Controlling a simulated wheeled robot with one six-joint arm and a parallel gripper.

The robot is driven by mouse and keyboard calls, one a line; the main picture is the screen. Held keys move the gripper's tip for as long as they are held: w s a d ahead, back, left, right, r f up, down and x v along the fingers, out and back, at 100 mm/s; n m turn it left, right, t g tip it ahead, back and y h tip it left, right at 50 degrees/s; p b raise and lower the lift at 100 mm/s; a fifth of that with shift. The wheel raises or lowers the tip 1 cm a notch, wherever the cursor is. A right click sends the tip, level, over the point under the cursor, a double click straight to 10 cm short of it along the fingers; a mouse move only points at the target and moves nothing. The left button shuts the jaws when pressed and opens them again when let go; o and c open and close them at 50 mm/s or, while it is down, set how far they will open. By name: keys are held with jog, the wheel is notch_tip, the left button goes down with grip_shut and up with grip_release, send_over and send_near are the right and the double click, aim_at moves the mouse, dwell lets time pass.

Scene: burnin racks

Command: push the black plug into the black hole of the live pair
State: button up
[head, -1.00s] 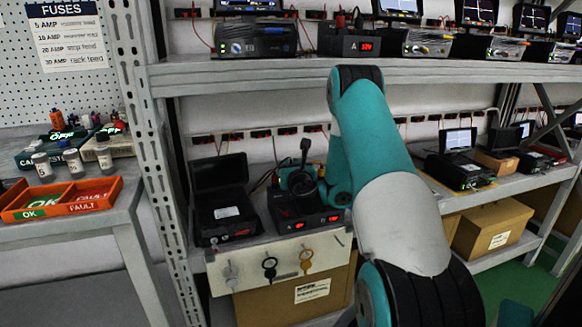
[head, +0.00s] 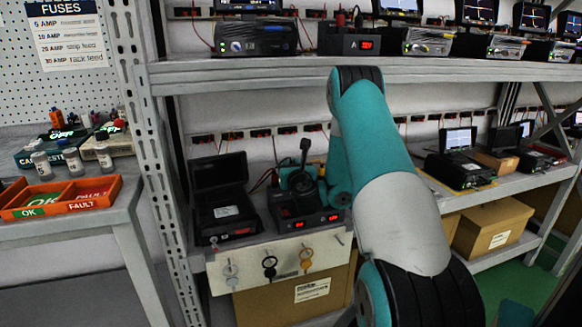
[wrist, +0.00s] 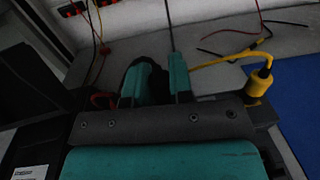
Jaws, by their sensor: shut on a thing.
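My gripper (wrist: 155,85) is at the back of the lower shelf, above the black unit with red digits (head: 306,219). In the wrist view its teal fingers are shut on a dark rounded thing, which appears to be the black plug (wrist: 149,78). A thin dark lead (wrist: 171,25) rises near the right finger. The plug's tip and the black hole are hidden by my gripper. A yellow plug (wrist: 261,82) with a yellow lead stands upright to the right of my gripper. In the head view my gripper is partly hidden behind dark parts of my wrist.
A black case with its lid open (head: 222,212) stands left of the unit. A panel with hanging rings (head: 285,262) is on the shelf front. Red and black loose leads (wrist: 225,34) lie behind my gripper. Wall sockets (wrist: 72,9) line the back. The upper shelf (head: 300,72) is overhead.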

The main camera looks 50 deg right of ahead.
jog(key=shift+f+b, duration=1.05)
jog(key=shift+f, duration=0.15)
dwell(0.9)
jog(key=o, duration=1.3)
jog(key=shift+r, duration=0.1)
notch_tip(320, 180, up, 5)
jog(key=p, duration=0.5)
jog(key=shift+r+p, duration=0.2)
jog(key=shift+p, duration=0.15)
